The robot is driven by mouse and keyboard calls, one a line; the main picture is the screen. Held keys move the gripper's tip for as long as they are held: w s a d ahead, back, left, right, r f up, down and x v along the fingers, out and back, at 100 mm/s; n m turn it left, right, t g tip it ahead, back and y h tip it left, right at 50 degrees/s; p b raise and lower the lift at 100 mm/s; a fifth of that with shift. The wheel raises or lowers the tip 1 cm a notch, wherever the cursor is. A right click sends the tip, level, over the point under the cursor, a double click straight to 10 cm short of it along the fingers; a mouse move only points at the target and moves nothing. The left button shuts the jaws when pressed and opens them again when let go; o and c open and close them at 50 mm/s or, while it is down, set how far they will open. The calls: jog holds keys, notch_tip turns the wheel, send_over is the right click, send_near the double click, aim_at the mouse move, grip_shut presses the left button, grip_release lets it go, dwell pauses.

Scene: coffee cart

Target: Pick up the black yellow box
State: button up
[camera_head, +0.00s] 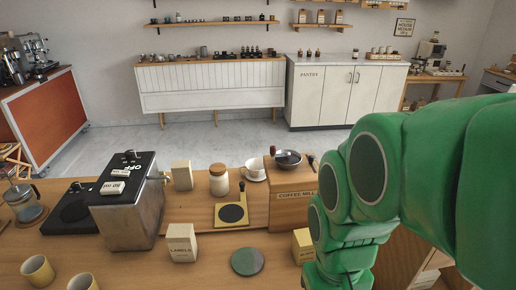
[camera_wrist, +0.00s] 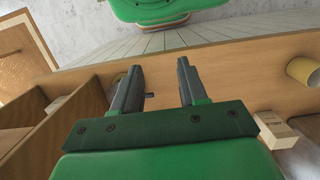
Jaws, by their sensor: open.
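A flat yellow piece with a black round top (camera_head: 231,213) lies on the wooden counter, left of the coffee mill box. It is the black and yellow thing that shows most clearly. A small plain yellow box (camera_head: 302,245) stands farther right, partly hidden behind my green arm. In the wrist view my gripper (camera_wrist: 157,78) is open, with nothing between its fingers. It is over a wooden panel or shelf edge. In the head view the fingers are hidden by my arm. I cannot make out the black and yellow piece in the wrist view.
The counter holds a labels box (camera_head: 181,243), a dark green disc (camera_head: 247,261), a jar (camera_head: 219,180), a coffee mill box (camera_head: 290,198) and a steel machine (camera_head: 133,215). In the wrist view a yellow cup (camera_wrist: 304,70) and a pale block (camera_wrist: 279,130) are at right.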

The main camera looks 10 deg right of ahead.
jog(key=o, duration=1)
jog(key=shift+c, duration=0.2)
